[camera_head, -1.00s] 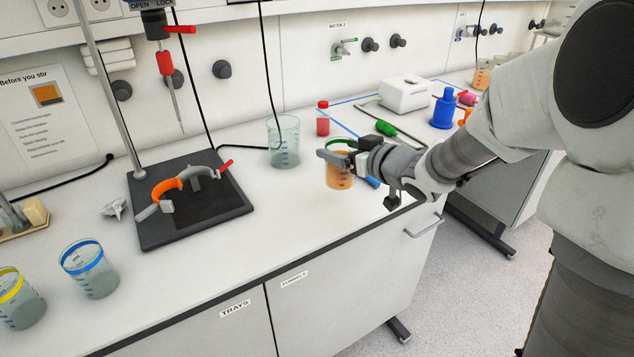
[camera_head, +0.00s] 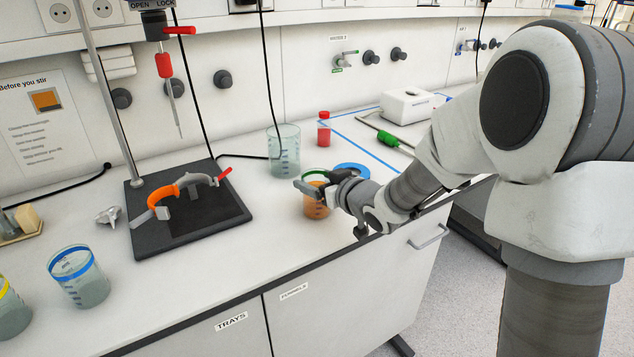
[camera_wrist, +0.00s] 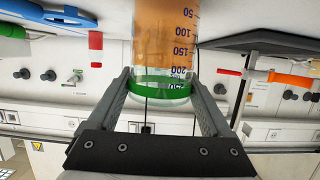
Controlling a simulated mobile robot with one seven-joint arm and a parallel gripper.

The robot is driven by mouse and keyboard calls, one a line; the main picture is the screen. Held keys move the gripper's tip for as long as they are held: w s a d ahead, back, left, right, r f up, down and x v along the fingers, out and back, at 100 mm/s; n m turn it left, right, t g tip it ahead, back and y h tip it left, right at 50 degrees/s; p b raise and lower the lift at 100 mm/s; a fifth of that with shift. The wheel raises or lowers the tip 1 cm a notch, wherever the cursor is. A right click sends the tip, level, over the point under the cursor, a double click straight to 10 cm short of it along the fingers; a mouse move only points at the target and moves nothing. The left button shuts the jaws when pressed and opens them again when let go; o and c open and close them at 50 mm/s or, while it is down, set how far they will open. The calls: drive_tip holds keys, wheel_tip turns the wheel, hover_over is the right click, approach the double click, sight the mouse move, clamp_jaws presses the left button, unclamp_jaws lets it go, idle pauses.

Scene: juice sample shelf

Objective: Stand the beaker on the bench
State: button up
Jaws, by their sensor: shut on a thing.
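The beaker (camera_head: 317,206) has a green band at its rim, blue scale marks and orange juice in its lower part. It is upright near the bench's front edge, between the black stand base and the cabinet's right end. My gripper (camera_head: 318,183) is shut on it, with one finger on each side just below the green band. In the wrist view, which is upside down, the beaker (camera_wrist: 166,45) stands between the two fingers (camera_wrist: 160,84). I cannot tell whether its bottom touches the white bench (camera_head: 262,215).
A tall clear beaker (camera_head: 285,152) stands behind, with a red bottle (camera_head: 324,130) beside it. The black stand base (camera_head: 190,222) with an orange clamp (camera_head: 160,192) is to the left. A blue-banded beaker (camera_head: 78,277) stands front left.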

drive_tip(key=o, duration=1.5)
drive_tip(key=shift+f, duration=0.15)
